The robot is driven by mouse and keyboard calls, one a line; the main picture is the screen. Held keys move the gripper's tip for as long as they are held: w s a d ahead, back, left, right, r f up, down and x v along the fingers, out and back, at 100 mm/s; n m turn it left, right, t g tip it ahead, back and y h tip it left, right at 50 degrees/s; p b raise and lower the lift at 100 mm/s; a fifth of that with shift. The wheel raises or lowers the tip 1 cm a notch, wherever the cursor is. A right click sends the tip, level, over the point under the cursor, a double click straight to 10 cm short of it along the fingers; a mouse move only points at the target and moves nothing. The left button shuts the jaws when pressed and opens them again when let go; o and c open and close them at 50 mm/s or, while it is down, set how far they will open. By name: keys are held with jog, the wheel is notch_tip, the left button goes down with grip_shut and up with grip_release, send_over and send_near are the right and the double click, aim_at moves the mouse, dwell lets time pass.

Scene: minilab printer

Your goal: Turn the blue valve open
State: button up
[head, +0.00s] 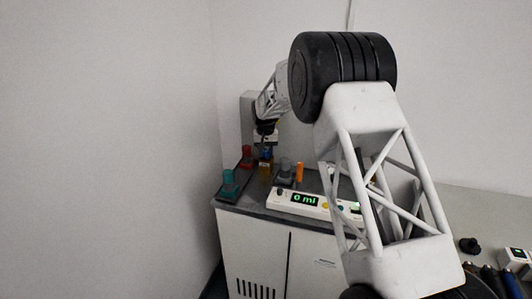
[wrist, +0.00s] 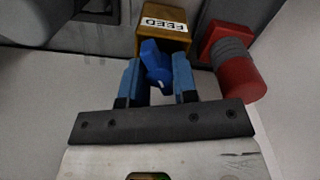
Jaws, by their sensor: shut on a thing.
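The blue valve (wrist: 157,66) has a lever-like handle and sits in front of a yellow-brown block (wrist: 172,38) with a white label reading "FEED". My gripper (wrist: 157,76) has blue fingers, one on each side of the valve handle, and is shut on it. In the head view, my gripper (head: 265,151) is small and far off, at the back of the bench unit, and the valve is hard to make out there. How far the valve is turned is hard to tell.
A red ribbed knob (wrist: 236,72) stands close to the right of my gripper. In the head view, a teal-capped item (head: 228,178), a grey-topped item (head: 285,166) and an orange cylinder (head: 299,172) stand nearby. A white panel (head: 322,207) shows "0 ml".

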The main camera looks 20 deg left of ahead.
jog(key=m, duration=0.5)
jog(key=shift+m, duration=0.4)
jog(key=o, duration=0.9)
jog(key=shift+r, duration=0.1)
jog(key=shift+r, duration=3.8)
